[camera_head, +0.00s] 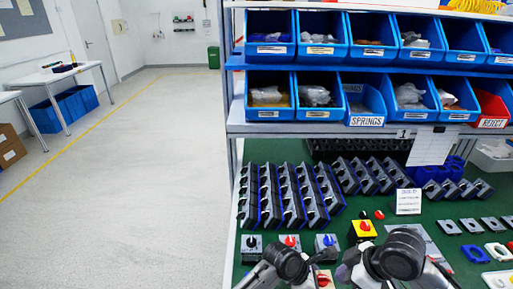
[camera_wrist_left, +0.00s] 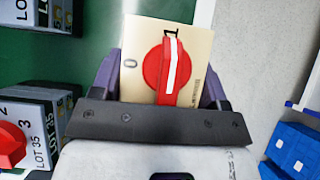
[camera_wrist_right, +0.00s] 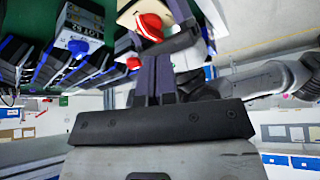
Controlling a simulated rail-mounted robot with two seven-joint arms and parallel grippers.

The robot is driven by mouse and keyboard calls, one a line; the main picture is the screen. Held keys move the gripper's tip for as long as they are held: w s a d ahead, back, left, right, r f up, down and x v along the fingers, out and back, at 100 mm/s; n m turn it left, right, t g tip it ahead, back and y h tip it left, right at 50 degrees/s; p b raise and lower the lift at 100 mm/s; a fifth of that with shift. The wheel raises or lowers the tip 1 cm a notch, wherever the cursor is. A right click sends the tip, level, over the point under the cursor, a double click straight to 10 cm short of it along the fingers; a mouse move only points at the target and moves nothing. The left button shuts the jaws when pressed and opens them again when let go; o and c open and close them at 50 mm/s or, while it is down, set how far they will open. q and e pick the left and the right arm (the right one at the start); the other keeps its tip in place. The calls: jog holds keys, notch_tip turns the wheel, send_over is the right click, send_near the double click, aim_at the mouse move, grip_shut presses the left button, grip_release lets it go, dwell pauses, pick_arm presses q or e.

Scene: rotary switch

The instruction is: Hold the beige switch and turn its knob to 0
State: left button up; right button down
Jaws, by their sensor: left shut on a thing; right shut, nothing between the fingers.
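The beige switch (camera_wrist_left: 140,62) is between the purple fingers of my left gripper (camera_wrist_left: 162,75), which is shut on it. Its red knob (camera_wrist_left: 163,72) faces the left wrist camera, with the white mark pointing near the printed 1; the 0 is to the left. In the head view the beige switch (camera_head: 325,275) is low in the picture, partly hidden by my arms. My right gripper (camera_head: 346,270) is just right of it. The right wrist view shows the right gripper (camera_wrist_right: 152,65) shut and empty, with its tips close to the red knob (camera_wrist_right: 150,26); contact cannot be told.
Grey switches with red (camera_head: 290,241) and blue (camera_head: 328,240) knobs stand on the green table just beyond my arms. A yellow box with a red button (camera_head: 364,229) is near my right arm. Rows of dark housings (camera_head: 285,195) and a shelf of blue bins (camera_head: 318,95) stand behind.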

aim_at(329, 281)
notch_tip(329, 281, down, 6)
dwell(0.5)
jog(key=shift+w+a, duration=0.35)
jog(key=shift+w, duration=0.15)
dwell(1.1)
jog(key=shift+w+d, duration=0.35)
dwell(0.7)
jog(key=shift+w+d, duration=0.15)
jog(key=shift+w, duration=0.15)
jog(key=shift+w, duration=0.25)
jog(key=shift+d, duration=0.3)
dwell(0.4)
